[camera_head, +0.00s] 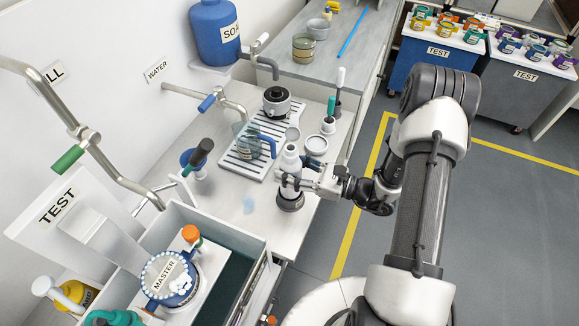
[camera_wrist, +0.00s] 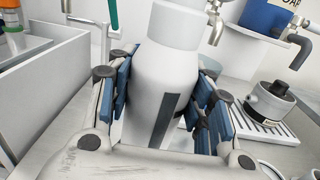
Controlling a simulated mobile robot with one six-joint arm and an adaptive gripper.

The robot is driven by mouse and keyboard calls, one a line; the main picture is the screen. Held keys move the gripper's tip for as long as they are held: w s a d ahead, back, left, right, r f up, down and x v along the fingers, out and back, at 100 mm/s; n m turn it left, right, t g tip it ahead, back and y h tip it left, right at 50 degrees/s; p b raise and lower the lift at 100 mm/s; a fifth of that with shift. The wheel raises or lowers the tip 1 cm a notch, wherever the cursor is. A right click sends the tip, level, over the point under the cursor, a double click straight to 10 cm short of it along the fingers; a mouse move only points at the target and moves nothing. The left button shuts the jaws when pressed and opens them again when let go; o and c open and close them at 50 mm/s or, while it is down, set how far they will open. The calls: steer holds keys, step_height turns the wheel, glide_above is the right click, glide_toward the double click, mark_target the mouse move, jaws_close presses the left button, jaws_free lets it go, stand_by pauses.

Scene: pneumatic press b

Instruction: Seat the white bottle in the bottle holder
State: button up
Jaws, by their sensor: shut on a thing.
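The white bottle (camera_head: 290,158) is upright between the fingers of my gripper (camera_head: 291,182), at the right edge of the white counter. In the wrist view the bottle (camera_wrist: 165,75) fills the middle, with a dark strip on its side. The blue-padded fingers of my gripper (camera_wrist: 163,105) are shut on it from both sides. A dark round base, seemingly the bottle holder (camera_head: 290,203), shows directly below the gripper. The bottle's lower end is hidden by the fingers, so I cannot tell whether it is inside the holder or just above it.
A drip tray (camera_head: 246,168) with a blue-handled clear cup lies left of the bottle. A black-topped round device (camera_head: 277,103) and small containers (camera_head: 316,146) stand behind. An open grey box (camera_head: 250,240) with a MASTER container (camera_head: 165,278) is at front left.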

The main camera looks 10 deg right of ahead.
steer(key=shift+f+b, duration=1.75)
steer(key=shift+f, duration=0.6)
steer(key=o, duration=1.3)
steer(key=v, duration=1.2)
steer(key=shift+r, duration=0.15)
